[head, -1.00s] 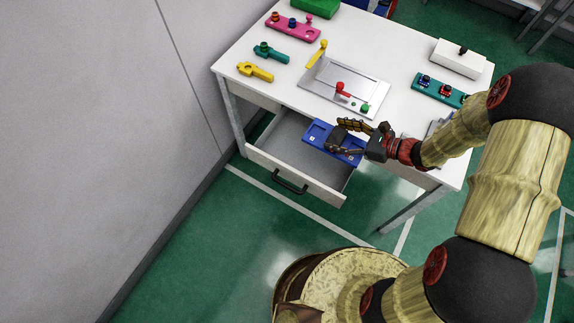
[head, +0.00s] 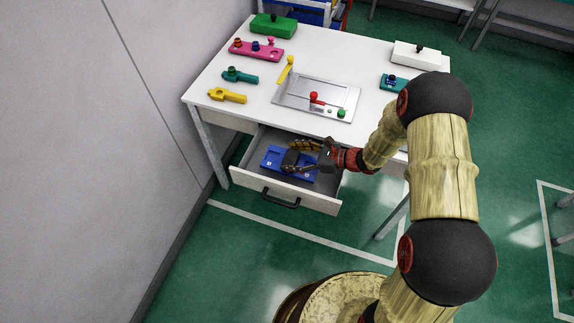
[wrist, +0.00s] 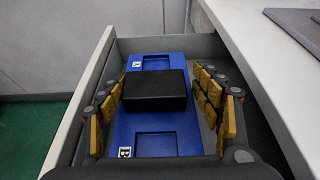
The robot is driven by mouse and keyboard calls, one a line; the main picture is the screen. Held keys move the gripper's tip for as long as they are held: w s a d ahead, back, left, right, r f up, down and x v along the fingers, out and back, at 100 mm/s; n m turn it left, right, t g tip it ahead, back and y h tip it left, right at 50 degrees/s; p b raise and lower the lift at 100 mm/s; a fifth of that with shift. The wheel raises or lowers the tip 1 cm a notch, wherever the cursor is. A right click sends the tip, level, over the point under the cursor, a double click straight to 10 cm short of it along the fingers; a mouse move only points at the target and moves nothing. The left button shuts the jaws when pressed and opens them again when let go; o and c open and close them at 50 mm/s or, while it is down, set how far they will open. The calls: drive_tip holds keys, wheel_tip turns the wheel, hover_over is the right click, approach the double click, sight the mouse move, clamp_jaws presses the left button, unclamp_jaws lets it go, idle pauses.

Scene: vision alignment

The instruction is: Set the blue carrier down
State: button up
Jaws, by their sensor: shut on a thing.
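The blue carrier (head: 272,157) is a flat blue tray with a black block on top. It is inside the open drawer (head: 322,204) of the white table. In the wrist view the carrier (wrist: 155,143) lies level between the drawer walls, with recesses marked A and B. My gripper (head: 293,157) is shut on the carrier, its yellow-padded fingers on either side of the black block (wrist: 155,90). I cannot tell whether the carrier's underside touches the drawer floor, since the carrier covers it.
The tabletop holds a metal plate (head: 318,91) with red and yellow levers, a yellow tool (head: 227,95), a teal tool (head: 240,76), a pink block (head: 255,49), a green box (head: 273,26) and a white box (head: 416,55). The table edge overhangs the drawer's back.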

sight(287, 162)
drive_tip(key=shift+w+a+f+b, duration=0.2)
drive_tip(key=shift+w+a+f, duration=0.15)
drive_tip(key=shift+f, duration=0.25)
drive_tip(key=shift+w+a+f+b, duration=0.15)
drive_tip(key=shift+w+a+f, duration=0.1)
drive_tip(key=shift+a+f, duration=0.25)
drive_tip(key=f+b, duration=0.1)
drive_tip(key=f, duration=0.1)
drive_tip(key=f+b, duration=0.1)
drive_tip(key=shift+w+f, duration=0.2)
drive_tip(key=shift+f, duration=0.15)
drive_tip(key=shift+r, duration=0.1)
drive_tip(key=o, duration=1)
drive_tip(key=shift+f, duration=0.2)
drive_tip(key=o, duration=0.5)
drive_tip(key=shift+c, duration=0.2)
drive_tip(key=shift+r, duration=0.15)
